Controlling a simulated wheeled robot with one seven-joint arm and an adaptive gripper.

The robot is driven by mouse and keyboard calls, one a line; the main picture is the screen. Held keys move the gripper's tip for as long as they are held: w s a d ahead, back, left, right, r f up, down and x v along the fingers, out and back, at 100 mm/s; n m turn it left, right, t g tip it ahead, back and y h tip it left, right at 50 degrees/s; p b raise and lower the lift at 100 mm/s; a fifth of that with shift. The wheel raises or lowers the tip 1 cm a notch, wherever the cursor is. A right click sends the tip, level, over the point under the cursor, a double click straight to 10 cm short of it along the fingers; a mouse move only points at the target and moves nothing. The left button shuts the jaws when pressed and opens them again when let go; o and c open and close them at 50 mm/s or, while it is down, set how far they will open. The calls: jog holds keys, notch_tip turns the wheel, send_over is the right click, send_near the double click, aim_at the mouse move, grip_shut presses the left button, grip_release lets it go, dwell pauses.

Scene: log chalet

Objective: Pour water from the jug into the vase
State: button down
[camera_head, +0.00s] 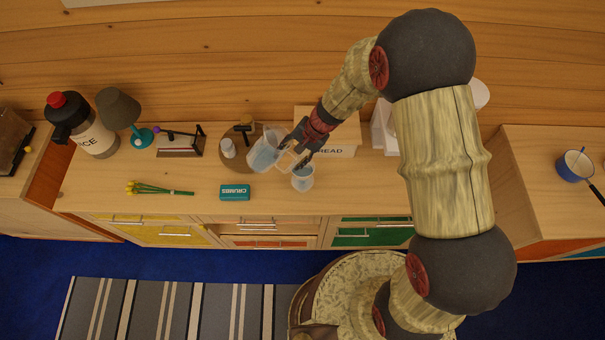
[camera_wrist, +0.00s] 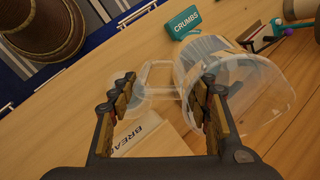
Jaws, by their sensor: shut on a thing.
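The clear jug (camera_head: 263,150), with bluish water in it, is over the counter and appears tilted. My gripper (camera_head: 299,147) is shut on its handle, at the jug's right side. In the wrist view the jug (camera_wrist: 250,95) fills the right, its handle between the fingers of my gripper (camera_wrist: 165,105). The clear vase (camera_head: 302,180) stands on the counter just right of and in front of the jug, below the gripper. It looks faintly bluish inside; I cannot tell how much water it holds. In the wrist view the vase is mostly hidden behind the left finger.
A BREAD box (camera_head: 335,151) stands close behind the vase. A teal CRUMBS tin (camera_head: 235,192) and cut flowers (camera_head: 158,190) lie at the front left. The counter front is otherwise clear.

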jog(key=shift+r+h+p, duration=0.6)
jog(key=shift+h+p, duration=0.2)
jog(key=shift+p, duration=2.3)
jog(key=shift+h, duration=0.4)
jog(key=shift+a+r+h, duration=0.1)
jog(key=shift+r+h, duration=0.15)
jog(key=shift+h, duration=0.4)
jog(key=shift+a+r+h, duration=0.1)
jog(key=shift+r+h, duration=0.1)
jog(key=shift+h, duration=0.45)
jog(key=shift+w+d+r+h, duration=0.1)
jog(key=shift+d+h, duration=0.05)
jog(key=shift+h, duration=0.15)
